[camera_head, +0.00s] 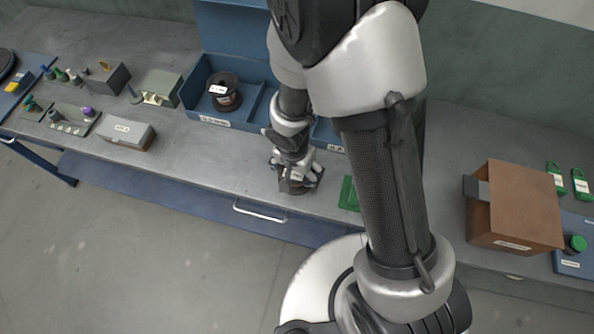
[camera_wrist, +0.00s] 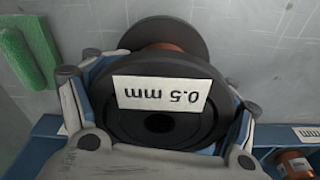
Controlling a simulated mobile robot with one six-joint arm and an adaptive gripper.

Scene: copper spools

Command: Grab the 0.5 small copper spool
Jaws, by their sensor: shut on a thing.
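The small copper spool (camera_wrist: 158,118) has black flanges, a copper winding and a white "0.5 mm" label, which appears upside down in the wrist view. My gripper (camera_wrist: 165,110) is shut on it, with one finger on each side of the near flange. In the head view, my gripper (camera_head: 297,178) is over the front part of the grey bench. The spool is mostly hidden there by the gripper, and I cannot tell whether it touches the bench.
A larger black spool (camera_head: 224,92) sits in a blue bin (camera_head: 190,92) behind. A green block (camera_head: 348,193) lies right of the gripper. A brown box (camera_head: 515,205) stands far right. Small grey boxes and fixtures (camera_head: 126,133) crowd the left. Bare bench (camera_head: 205,150) lies between.

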